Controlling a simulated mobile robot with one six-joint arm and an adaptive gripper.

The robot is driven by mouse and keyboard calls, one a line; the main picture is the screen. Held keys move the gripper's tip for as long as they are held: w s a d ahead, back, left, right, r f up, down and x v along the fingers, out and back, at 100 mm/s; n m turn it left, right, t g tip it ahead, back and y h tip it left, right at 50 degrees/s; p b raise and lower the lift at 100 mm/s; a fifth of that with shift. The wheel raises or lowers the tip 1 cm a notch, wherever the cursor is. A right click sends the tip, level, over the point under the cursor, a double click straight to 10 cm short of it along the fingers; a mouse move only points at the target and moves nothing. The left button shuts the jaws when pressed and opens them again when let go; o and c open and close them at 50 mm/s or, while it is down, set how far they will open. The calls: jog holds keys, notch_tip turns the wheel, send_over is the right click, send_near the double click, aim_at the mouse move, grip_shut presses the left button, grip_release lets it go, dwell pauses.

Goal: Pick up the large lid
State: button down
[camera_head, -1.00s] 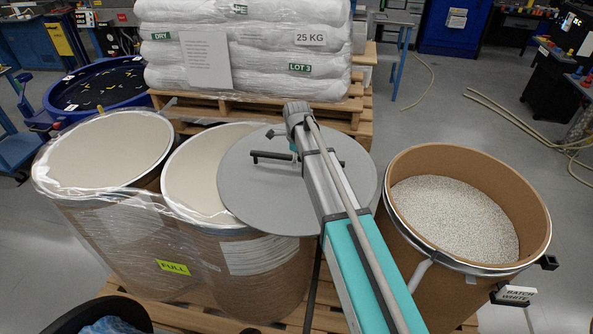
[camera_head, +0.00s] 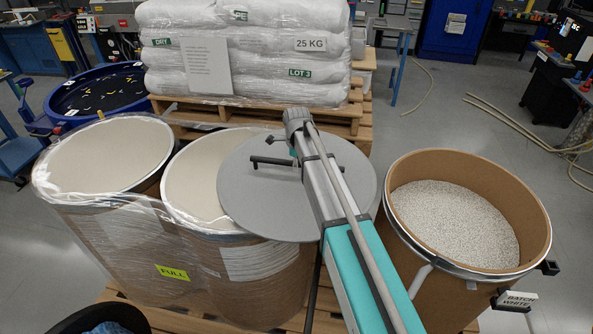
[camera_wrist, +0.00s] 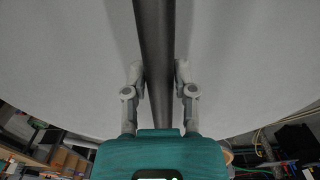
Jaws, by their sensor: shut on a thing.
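The large lid (camera_head: 265,205) is a flat grey disc with a dark bar handle (camera_head: 270,162) across its top. In the head view it overlaps the right part of the middle drum's top and the gap toward the open drum. My gripper (camera_head: 297,160) is at the handle, mostly hidden behind my arm. In the wrist view the dark handle (camera_wrist: 155,50) runs between the two fingers, which are shut on it, with the grey lid (camera_wrist: 70,60) filling the view behind. I cannot tell how high the lid is above the drums.
An open drum (camera_head: 530,200) of white pellets stands at right, with a "BATCH WHITE" tag (camera_head: 518,299). Two wrapped drums stand at left, the nearer-left one (camera_head: 110,155) and the middle one (camera_head: 190,185). Stacked white bags (camera_head: 240,50) are behind. Hoses (camera_head: 520,125) lie on the floor.

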jog(key=shift+r, duration=0.15)
notch_tip(320, 180, up, 2)
jog(key=p, duration=0.3)
jog(key=shift+r, duration=0.25)
jog(key=s+d+r+p, duration=0.5)
jog(key=s+r+p, duration=0.5)
jog(key=s, duration=0.3)
jog(key=shift+r, duration=0.3)
jog(key=shift+s+f, duration=0.1)
jog(key=shift+s, duration=0.05)
dwell(0.5)
